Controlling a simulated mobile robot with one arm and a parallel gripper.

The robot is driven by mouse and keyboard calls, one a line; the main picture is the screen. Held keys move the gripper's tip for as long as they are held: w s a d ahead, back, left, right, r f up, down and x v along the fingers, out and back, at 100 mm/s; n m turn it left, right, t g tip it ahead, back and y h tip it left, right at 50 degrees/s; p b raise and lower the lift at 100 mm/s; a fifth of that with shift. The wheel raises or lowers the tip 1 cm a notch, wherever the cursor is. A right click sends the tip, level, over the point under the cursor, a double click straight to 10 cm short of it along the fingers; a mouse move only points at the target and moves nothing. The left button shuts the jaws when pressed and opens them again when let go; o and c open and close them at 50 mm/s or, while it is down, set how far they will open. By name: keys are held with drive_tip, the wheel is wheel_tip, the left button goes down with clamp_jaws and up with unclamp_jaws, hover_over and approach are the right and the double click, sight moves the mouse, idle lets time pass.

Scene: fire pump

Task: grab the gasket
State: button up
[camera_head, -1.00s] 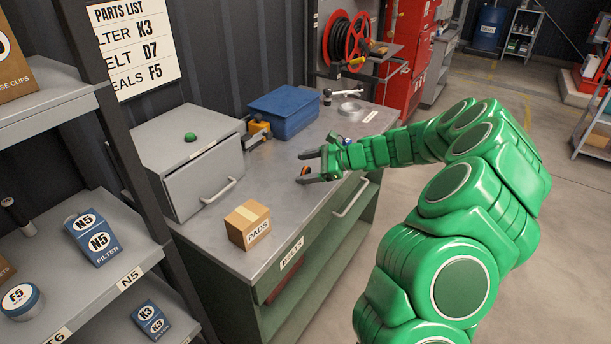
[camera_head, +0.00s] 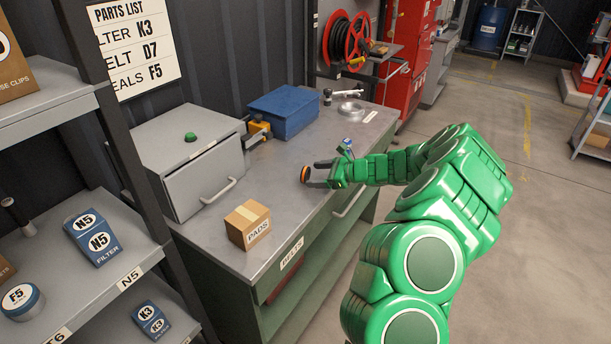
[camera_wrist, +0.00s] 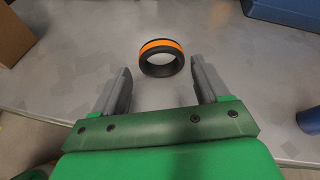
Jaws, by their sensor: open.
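The gasket is a black ring with an orange band (camera_wrist: 161,58). In the head view the gasket (camera_head: 305,174) shows at the tip of my gripper (camera_head: 318,172), partly hidden by a finger. In the wrist view my gripper (camera_wrist: 162,80) is open and empty, its two grey fingers spread wide on either side of the space before the ring.
On the workbench (camera_head: 290,210) stand a PADS box (camera_head: 248,224), a grey cabinet with a handle (camera_head: 200,165), a yellow-and-black vise (camera_head: 258,132), a blue box (camera_head: 284,110) and a metal ring (camera_head: 351,109). The bench top around the gasket is largely clear.

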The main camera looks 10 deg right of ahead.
sight(308, 174)
drive_tip(key=shift+x, duration=1.95)
drive_tip(key=shift+w+r, duration=0.1)
drive_tip(key=shift+r, duration=0.05)
drive_tip(key=c, duration=0.8)
